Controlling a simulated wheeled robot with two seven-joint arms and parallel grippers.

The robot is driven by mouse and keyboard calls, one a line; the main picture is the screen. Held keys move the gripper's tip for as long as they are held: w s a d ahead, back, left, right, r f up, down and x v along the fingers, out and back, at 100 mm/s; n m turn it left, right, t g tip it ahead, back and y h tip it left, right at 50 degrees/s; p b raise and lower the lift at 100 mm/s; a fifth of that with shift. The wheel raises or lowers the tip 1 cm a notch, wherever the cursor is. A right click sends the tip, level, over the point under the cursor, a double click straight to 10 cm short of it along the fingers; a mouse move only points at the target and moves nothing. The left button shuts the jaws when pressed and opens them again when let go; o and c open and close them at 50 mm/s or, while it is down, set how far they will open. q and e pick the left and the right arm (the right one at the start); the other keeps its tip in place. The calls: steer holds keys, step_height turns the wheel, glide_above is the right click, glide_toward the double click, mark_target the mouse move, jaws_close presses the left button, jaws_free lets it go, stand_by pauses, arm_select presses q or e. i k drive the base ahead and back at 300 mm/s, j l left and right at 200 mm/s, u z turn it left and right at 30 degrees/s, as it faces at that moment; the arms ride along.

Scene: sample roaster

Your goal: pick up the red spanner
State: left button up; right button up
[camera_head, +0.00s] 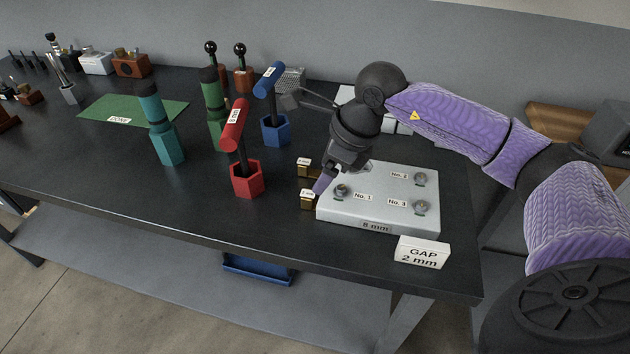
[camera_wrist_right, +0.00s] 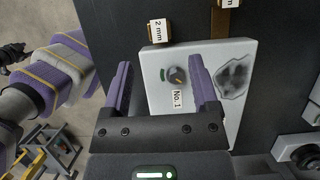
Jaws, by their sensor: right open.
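The red spanner (camera_head: 233,127) is a T-shaped tool with a red crossbar bearing a small white label and a dark shaft. It stands upright in a red six-sided holder (camera_head: 247,181) near the middle of the table. My right gripper (camera_head: 322,184) is to the right of it, apart from it, pointing down over the left part of the grey plate. In the right wrist view its two purple fingers (camera_wrist_right: 158,75) are spread, with the No. 1 knob beyond the gap and nothing held. The spanner is not visible in that wrist view. My left gripper does not show in the head view.
A blue spanner (camera_head: 269,80) and green tool (camera_head: 213,100) stand behind the red one; a teal tool (camera_head: 160,125) stands left. The grey plate (camera_head: 385,212) has several knobs. Small brass blocks (camera_head: 308,202) sit at its left edge. Table in front of the red holder is clear.

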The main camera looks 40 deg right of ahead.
mark_target(231, 138)
steer(key=k+j, duration=0.8)
steer(key=j, duration=0.1)
